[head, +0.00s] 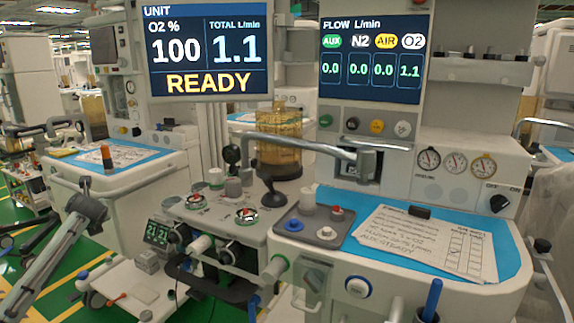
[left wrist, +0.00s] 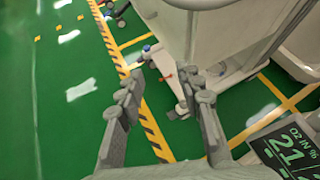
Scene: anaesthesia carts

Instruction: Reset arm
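My left arm comes in from the lower left of the head view as a grey link (head: 55,245), its end left of the middle anaesthesia cart. In the left wrist view my left gripper (left wrist: 168,88) has its two fingers wide apart. Nothing is between the fingertips, and they hang above the green floor and a cart's base. My right gripper does not show in either view.
The middle cart carries a small "21" display (head: 157,233), also at the lower right of the left wrist view (left wrist: 287,150). A metal rail (head: 310,146), a grey tray (head: 312,236) and a paper sheet (head: 420,240) are nearby. Green floor (left wrist: 60,120) is open at left.

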